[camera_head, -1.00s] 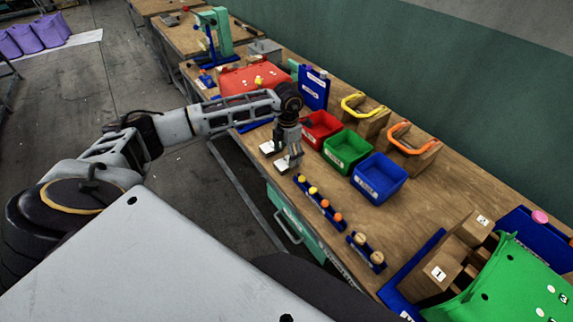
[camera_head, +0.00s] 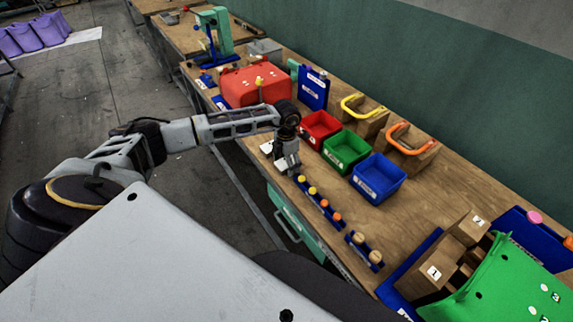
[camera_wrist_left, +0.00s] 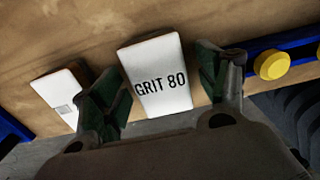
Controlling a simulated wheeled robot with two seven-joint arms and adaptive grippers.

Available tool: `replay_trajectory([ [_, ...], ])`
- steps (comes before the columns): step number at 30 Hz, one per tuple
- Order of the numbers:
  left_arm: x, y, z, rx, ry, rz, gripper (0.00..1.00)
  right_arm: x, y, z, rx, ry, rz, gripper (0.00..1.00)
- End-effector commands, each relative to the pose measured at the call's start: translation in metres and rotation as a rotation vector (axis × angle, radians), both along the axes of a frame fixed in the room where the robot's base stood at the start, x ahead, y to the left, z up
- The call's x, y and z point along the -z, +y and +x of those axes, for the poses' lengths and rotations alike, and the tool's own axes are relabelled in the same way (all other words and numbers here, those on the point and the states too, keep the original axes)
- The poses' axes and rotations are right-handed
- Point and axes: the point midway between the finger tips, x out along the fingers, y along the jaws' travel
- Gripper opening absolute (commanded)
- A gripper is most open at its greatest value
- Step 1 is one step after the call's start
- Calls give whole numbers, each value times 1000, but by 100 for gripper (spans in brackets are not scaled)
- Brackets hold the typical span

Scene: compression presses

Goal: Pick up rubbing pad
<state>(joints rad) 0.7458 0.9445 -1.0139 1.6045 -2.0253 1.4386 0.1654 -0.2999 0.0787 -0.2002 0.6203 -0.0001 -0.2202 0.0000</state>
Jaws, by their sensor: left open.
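A white rubbing pad (camera_wrist_left: 155,72) marked "GRIT 80" lies on the wooden bench in the left wrist view. A second, smaller-looking white pad (camera_wrist_left: 60,92) lies to its left and also shows in the head view (camera_head: 266,148). My left gripper (camera_wrist_left: 160,88) is open, with one green-lined finger on each side of the "GRIT 80" pad; I cannot tell whether they touch it. In the head view my left gripper (camera_head: 288,165) points down at the bench's front edge and hides most of that pad. My right gripper is not in view.
Red (camera_head: 320,128), green (camera_head: 346,150) and blue (camera_head: 379,178) bins stand behind the gripper. A blue rack (camera_head: 320,203) with yellow and orange knobs lies to its right. Bare bench lies between the bins and the wooden blocks.

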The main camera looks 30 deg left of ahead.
Motion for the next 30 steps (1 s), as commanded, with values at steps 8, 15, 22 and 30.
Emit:
replay_trajectory([
  [8,0,0,0,0,0,0,61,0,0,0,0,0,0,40],
  [15,0,0,0,0,0,0,30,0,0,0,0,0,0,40],
  [22,-1,0,0,0,-1,0,26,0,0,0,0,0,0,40],
  [30,-11,0,1,0,-2,0,26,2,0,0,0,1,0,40],
])
